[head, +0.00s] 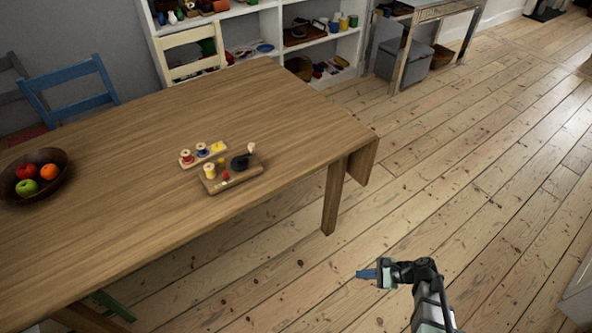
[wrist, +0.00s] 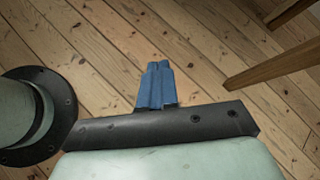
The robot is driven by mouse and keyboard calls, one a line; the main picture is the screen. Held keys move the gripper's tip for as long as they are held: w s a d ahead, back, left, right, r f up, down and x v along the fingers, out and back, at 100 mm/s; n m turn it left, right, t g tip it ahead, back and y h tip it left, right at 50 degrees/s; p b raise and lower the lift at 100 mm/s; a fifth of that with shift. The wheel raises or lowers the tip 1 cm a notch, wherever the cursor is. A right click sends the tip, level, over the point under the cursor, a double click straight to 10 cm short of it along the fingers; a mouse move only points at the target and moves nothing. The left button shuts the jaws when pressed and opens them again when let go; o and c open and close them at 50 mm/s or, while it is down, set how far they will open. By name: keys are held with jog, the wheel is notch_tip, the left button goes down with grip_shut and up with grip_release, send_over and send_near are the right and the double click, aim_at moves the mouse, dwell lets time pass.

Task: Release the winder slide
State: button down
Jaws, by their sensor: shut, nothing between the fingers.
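A small wooden winder device (head: 231,174) lies on the wooden table, near its right end, in the head view. It carries a yellow spool, a red piece and a dark round part with a pale knob; which part is the slide is too small to tell. A second wooden board (head: 203,153) with red, blue and yellow pieces lies right behind it. My gripper (head: 366,274) is out over the floor, right of the table and far from the winder. Its blue fingers are shut together and empty in the wrist view (wrist: 158,82).
The table (head: 130,130) has a bare top around the boards. A fruit bowl (head: 34,178) stands at its left. Its leg (head: 333,197) and hanging end flap (head: 362,163) are between my gripper and the boards. Chairs and shelves stand behind. The floor around my gripper is clear.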

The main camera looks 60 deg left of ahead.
aim_at(226, 175)
jog(key=s+a+r+m+g+y, duration=0.1)
jog(key=s+a+r+g, duration=0.1)
jog(key=a+r, duration=0.6)
jog(key=s+a+r+m+g+y, duration=0.1)
jog(key=s+a+r+g+y, duration=0.1)
jog(key=s+a+r, duration=0.3)
jog(key=s+a+r+g+y, duration=0.1)
jog(key=s+a+r, duration=0.3)
jog(key=a+r, duration=0.8)
jog(key=shift+s+a+r+m+g+y, duration=0.15)
jog(key=shift+a+m+g+y, duration=0.1)
jog(key=shift+a, duration=1.1)
jog(key=shift+s+a+m+g+y, duration=0.15)
jog(key=shift+a+g, duration=0.1)
jog(key=shift+a, duration=1.1)
jog(key=x, duration=1.4)
jog(key=shift+s, duration=1.75)
